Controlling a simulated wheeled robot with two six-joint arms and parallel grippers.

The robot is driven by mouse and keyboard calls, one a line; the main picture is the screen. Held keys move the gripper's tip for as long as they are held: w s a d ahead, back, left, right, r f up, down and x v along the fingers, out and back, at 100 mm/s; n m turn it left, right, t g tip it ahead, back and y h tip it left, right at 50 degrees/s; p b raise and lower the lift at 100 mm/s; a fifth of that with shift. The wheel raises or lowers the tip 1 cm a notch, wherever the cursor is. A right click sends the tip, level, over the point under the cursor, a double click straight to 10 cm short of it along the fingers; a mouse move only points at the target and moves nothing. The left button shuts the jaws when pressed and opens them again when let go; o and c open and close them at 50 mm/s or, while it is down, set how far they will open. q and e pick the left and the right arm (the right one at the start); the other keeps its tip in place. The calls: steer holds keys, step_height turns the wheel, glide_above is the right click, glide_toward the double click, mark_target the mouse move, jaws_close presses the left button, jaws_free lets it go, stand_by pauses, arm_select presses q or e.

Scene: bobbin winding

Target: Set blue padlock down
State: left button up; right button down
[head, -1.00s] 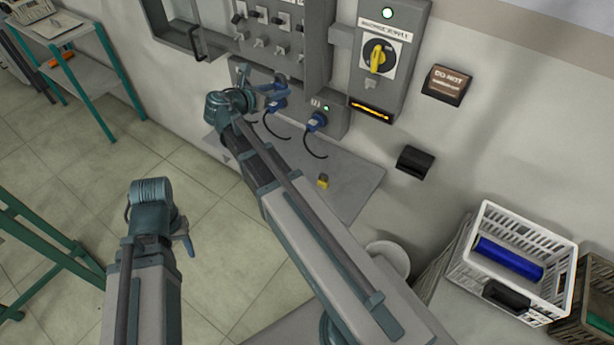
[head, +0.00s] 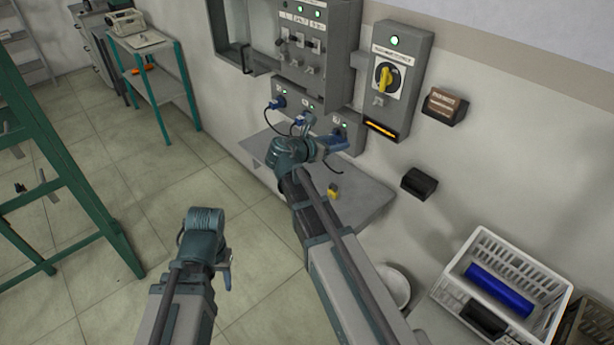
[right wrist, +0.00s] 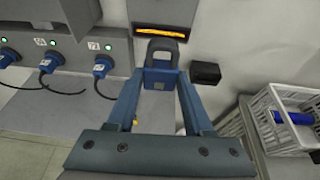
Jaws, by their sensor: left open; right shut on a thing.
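The blue padlock (right wrist: 160,78) is held between the fingertips of my right gripper (right wrist: 160,86) in the right wrist view, its grey shackle pointing away from the gripper. In the head view my right gripper (head: 330,146) is above the grey shelf (head: 366,195), in front of the rightmost blue plug; the padlock cannot be told apart there. My left gripper (head: 226,268) is low over the floor, away from the shelf, and its fingers are partly hidden.
Blue plugs (head: 277,103) with cables sit in sockets under the grey panel. A small yellow object (head: 333,190) lies on the shelf. A switch box (head: 393,75), black wall holder (head: 419,183) and white crate (head: 481,243) with a blue roll are to the right. Much of the shelf is bare.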

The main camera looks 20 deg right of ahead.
steer(key=s+a+f+n+t+y+b, duration=0.1)
steer(key=a+f+b, duration=0.2)
steer(key=f+b, duration=0.65)
steer(key=a+f+n+t+y+b, duration=0.1)
steer(key=a+f+n+t+b, duration=0.15)
steer(key=f+b, duration=0.65)
steer(key=s+a+f+n+t+y+b, duration=0.1)
steer(key=a+f+b, duration=0.2)
steer(key=f+b, duration=0.6)
steer(key=b, duration=0.2)
glide_above(339, 210)
step_height(339, 210, down, 4)
steer(key=shift+d+r, duration=0.1)
steer(key=shift+r, duration=0.1)
step_height(339, 210, down, 4)
steer(key=b, duration=0.3)
steer(key=shift+r, duration=0.2)
steer(key=shift+f, duration=0.1)
steer(key=shift+c, duration=1.5)
jaws_free()
